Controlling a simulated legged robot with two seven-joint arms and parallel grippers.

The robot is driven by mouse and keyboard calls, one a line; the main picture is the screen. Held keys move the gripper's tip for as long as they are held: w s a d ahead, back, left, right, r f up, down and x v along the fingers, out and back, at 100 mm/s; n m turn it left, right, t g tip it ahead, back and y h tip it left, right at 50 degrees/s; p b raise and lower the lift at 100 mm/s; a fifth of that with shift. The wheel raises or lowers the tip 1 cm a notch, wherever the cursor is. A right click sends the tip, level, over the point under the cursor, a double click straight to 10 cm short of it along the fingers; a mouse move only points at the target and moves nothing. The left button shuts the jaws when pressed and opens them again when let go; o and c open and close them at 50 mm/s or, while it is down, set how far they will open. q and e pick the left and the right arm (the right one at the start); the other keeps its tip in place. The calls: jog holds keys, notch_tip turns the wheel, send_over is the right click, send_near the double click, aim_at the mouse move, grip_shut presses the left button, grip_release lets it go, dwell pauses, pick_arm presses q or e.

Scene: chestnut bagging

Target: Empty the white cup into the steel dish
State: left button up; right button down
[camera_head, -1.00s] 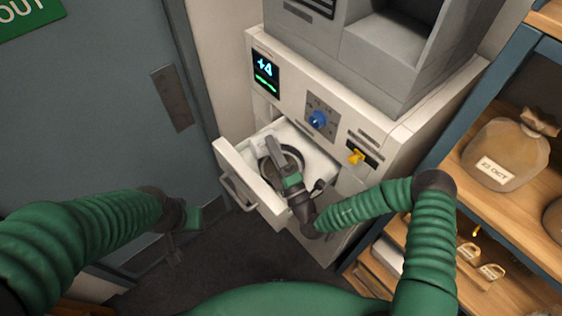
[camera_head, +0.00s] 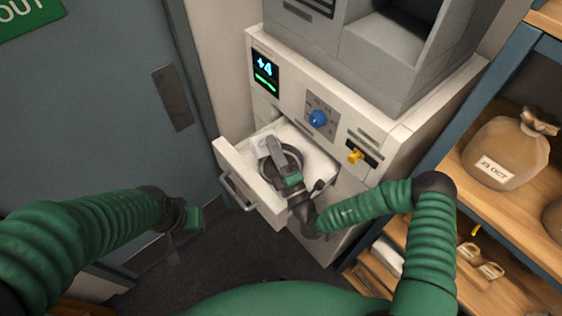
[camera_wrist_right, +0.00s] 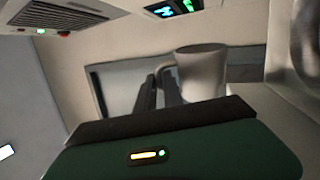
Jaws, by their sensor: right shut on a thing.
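The steel dish (camera_head: 270,168) is a round, dark-rimmed metal dish inside the pulled-out white drawer. My right gripper (camera_head: 276,150) is over it and hides part of it. In the right wrist view the white cup (camera_wrist_right: 203,70) stands close beside the dark fingers of my right gripper (camera_wrist_right: 160,88), with its wider rim up in that picture. The gripper is shut on it. In the head view I cannot make out the cup clearly, nor what is in it. My left gripper (camera_head: 186,232) hangs away from the drawer, at the left; its jaws are too unclear to read.
The drawer front (camera_head: 245,182) sticks out from a pale machine with a lit display (camera_head: 265,73), a blue knob (camera_head: 317,118) and a yellow knob (camera_head: 355,156). A wooden shelf with a tied sack (camera_head: 503,152) stands at the right. A grey door is at the left.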

aim_at(257, 147)
jog(key=a+r+n+y+p, duration=0.1)
jog(key=n, duration=0.1)
jog(key=s+a+n+g+p, duration=0.1)
jog(key=n, duration=0.1)
jog(key=a+r+n+y+p, duration=0.1)
jog(key=a+n, duration=0.1)
jog(key=shift+s+r+g+y, duration=0.3)
jog(key=shift+s+g, duration=0.05)
jog(key=shift+g, duration=0.05)
jog(key=f+n, duration=0.1)
jog(key=n, duration=0.1)
jog(key=a+n+g+y+p, duration=0.1)
jog(key=s+f+n, duration=0.1)
jog(key=n, duration=0.1)
jog(key=shift+a+f+n+g+p, duration=0.3)
jog(key=shift+f, duration=0.05)
jog(key=s+a+f+n+g+p, duration=0.2)
jog(key=a+n, duration=0.4)
jog(key=n, duration=0.5)
jog(key=shift+s+a+f+g+p, duration=0.2)
jog(key=shift+s+f+g+p, duration=0.15)
jog(key=shift+f+g+p, duration=0.6)
jog(key=shift+d, duration=0.15)
